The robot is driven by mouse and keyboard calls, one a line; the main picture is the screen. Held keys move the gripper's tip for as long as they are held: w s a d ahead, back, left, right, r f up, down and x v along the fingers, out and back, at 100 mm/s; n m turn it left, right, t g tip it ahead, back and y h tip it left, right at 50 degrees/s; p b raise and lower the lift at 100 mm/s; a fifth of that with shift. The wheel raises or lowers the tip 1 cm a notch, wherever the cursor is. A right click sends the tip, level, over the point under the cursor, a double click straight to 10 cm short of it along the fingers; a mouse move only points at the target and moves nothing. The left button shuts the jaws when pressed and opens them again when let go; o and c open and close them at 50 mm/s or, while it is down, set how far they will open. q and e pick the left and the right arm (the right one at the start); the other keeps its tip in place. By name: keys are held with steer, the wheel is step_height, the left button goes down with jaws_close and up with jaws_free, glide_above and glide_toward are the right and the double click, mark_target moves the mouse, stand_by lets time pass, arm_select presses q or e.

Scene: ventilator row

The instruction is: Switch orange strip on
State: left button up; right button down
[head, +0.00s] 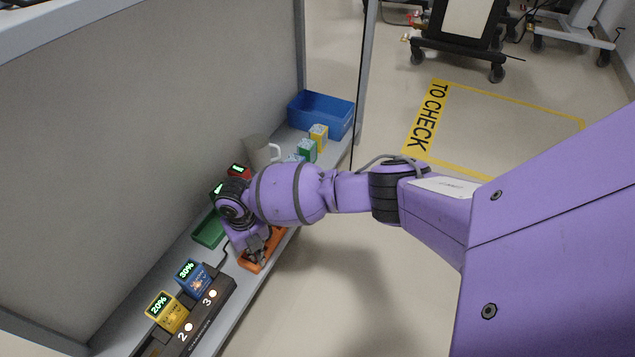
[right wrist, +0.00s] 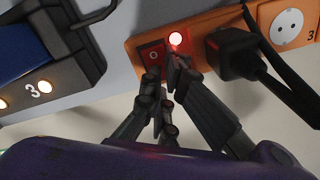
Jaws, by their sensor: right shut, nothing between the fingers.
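The orange strip (head: 276,245) lies along the front of the shelf, partly hidden by my right gripper (head: 259,245). In the right wrist view the orange strip (right wrist: 208,21) shows a red rocker switch (right wrist: 151,56) marked with a circle and a small round lamp (right wrist: 176,38) that glows. My right gripper (right wrist: 166,85) is shut and empty, with its fingertips at the switch, just below the lamp. I cannot tell whether they touch it. My left gripper is not in view.
A black plug (right wrist: 230,50) sits in the strip beside the switch, near a white socket (right wrist: 287,26). A dark strip (head: 205,318) with lit lamps holds yellow (head: 166,310) and blue chargers (head: 193,277). A green tray (head: 208,231) and a blue bin (head: 321,113) stand farther along.

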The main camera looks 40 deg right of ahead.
steer(key=shift+w+r, duration=0.1)
steer(key=shift+r, duration=0.05)
step_height(320, 180, up, 3)
steer(key=p, duration=0.3)
steer(key=shift+r, duration=0.2)
steer(key=shift+w+r+p, duration=0.1)
steer(key=shift+r+p, duration=1.3)
steer(key=shift+r, duration=0.4)
steer(key=shift+f, duration=0.1)
